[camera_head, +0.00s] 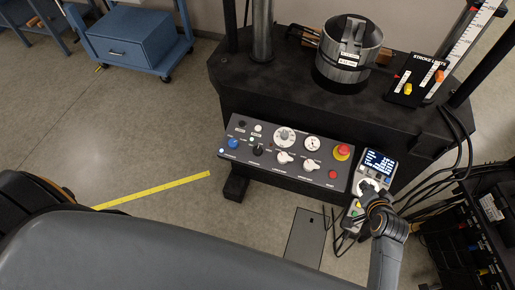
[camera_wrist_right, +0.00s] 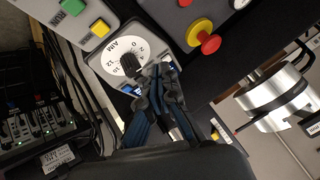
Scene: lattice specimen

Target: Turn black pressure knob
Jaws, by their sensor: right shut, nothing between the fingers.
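The black pressure knob (camera_wrist_right: 128,63) sits on a white round dial (camera_wrist_right: 113,51) marked with numbers and MPA in the right wrist view. The dial is on a grey control box with a small blue screen (camera_head: 377,163), at the right end of the console in the head view. My right gripper (camera_wrist_right: 160,78) is shut and empty. Its fingertips are right beside the knob; I cannot tell whether they touch it. In the head view my right gripper (camera_head: 373,196) covers the knob and part of the dial. My left gripper is not in view.
Yellow (camera_wrist_right: 100,27) and green buttons are near the dial. A red stop button (camera_head: 342,152) is on the sloped black console (camera_head: 262,170), with several other knobs. Black cables hang at the right. A metal cylinder (camera_head: 348,50) stands on the machine.

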